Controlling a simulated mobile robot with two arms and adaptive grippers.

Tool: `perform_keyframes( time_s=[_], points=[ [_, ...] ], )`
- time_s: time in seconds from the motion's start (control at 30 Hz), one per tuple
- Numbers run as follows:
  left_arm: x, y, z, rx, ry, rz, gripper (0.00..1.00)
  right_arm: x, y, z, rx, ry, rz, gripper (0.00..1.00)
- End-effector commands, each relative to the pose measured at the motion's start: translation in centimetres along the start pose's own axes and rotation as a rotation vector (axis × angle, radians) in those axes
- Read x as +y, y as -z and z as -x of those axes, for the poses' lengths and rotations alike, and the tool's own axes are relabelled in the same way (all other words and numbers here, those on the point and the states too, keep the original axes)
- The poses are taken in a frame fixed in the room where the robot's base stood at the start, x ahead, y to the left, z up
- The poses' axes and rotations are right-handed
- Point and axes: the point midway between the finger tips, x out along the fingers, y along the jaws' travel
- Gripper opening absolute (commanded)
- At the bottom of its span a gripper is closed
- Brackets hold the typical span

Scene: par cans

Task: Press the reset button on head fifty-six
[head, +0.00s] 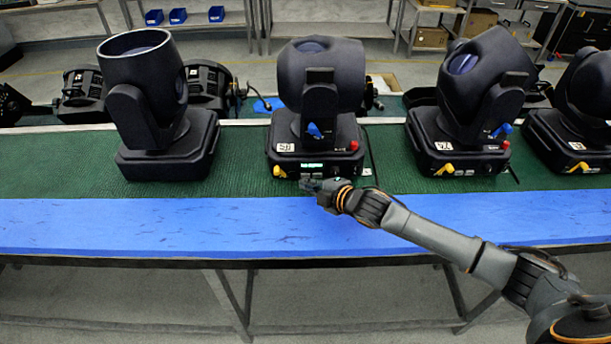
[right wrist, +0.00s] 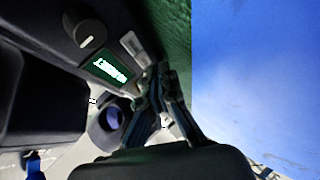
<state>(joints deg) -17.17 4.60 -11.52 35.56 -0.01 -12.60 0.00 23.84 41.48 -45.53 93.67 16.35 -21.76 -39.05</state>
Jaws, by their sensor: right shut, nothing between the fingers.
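Several black moving-head lights stand on the bench. The middle light (head: 317,165) has a white number label (head: 285,147) too small to read surely, a lit display (head: 312,165), a yellow plug, a blue lever and a red knob (head: 354,146). I cannot tell which light is fifty-six. My right gripper (head: 322,185) is shut and empty at the lower front of the middle light. In the right wrist view its fingers (right wrist: 165,92) are together close to the panel, near the lit display (right wrist: 109,70) and a small panel part (right wrist: 132,45); contact is unclear. My left gripper is out of view.
A tall round-topped light (head: 150,110) stands left, and another labelled light (head: 465,150) stands right with one more beyond. The blue front strip (head: 150,225) of the bench is clear. Shelves with blue bins (head: 178,16) stand behind.

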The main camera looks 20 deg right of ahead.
Motion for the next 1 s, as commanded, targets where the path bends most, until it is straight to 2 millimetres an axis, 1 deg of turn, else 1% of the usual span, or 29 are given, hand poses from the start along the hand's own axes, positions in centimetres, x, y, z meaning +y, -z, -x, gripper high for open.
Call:
perform_keyframes(
  time_s=[0.13,1.0],
  points=[
    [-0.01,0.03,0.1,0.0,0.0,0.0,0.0,0.24,-0.15,-0.3,0.001,0.0,-0.001,0.0],
    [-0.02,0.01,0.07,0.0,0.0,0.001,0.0,0.53,-0.49,-0.74,0.001,0.0,0.0,0.0]
  ],
)
